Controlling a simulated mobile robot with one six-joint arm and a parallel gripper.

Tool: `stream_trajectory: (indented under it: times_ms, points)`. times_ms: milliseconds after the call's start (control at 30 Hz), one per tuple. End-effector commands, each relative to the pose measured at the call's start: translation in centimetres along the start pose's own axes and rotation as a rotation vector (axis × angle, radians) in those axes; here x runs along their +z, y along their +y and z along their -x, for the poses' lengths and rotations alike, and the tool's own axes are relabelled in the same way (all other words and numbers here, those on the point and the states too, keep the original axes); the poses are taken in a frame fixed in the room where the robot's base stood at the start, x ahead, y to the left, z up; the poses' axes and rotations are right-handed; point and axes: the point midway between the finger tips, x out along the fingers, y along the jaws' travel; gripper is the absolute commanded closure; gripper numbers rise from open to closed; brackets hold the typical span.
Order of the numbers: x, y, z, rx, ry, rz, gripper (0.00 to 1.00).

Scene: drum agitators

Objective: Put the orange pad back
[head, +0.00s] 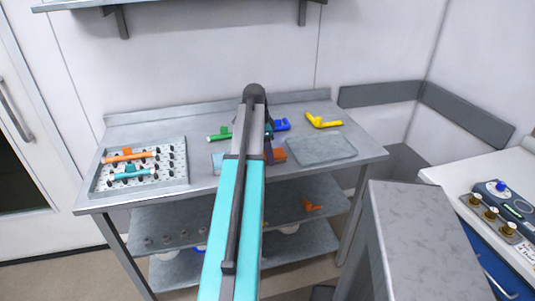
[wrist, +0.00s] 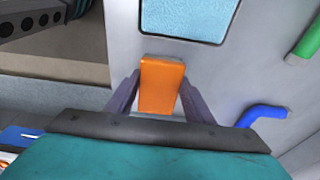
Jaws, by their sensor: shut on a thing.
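The orange pad (wrist: 161,85) is a small orange block between the two fingers of my gripper (wrist: 160,78) in the wrist view. The gripper is shut on it. In the head view an orange bit of the pad (head: 280,155) shows just right of my gripper (head: 268,152), over the steel table (head: 200,200); my arm hides much of the gripper. A light blue panel with a dark edge (wrist: 190,14) lies beyond the pad in the wrist view. A light blue patch (head: 217,161) shows left of my arm in the head view.
A pegboard tray (head: 182,178) holding orange and teal parts stands at the table's left. A grey mat (head: 322,149) lies at right. Green (head: 218,136), blue (head: 282,125) and yellow (head: 323,122) pieces lie behind. A grey block (head: 420,215) and side counter (head: 455,180) stand right.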

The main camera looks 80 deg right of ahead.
Motion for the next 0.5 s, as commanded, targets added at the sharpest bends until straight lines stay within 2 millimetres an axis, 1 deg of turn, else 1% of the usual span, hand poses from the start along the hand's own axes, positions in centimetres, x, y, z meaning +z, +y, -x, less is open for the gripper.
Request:
stream_trajectory:
  times_ms: [267, 300, 367, 400, 500]
  points:
    - [0.05, 0.00, -0.19, 0.000, 0.000, 0.000, 0.88]
    - [0.06, 0.00, -0.24, 0.000, 0.000, 0.000, 0.51]
    - [0.06, 0.00, -0.20, 0.000, 0.000, 0.000, 0.41]
    - [0.06, 0.00, -0.20, 0.000, 0.000, 0.000, 0.34]
    - [0.06, 0.00, -0.19, 0.000, 0.000, 0.000, 0.34]
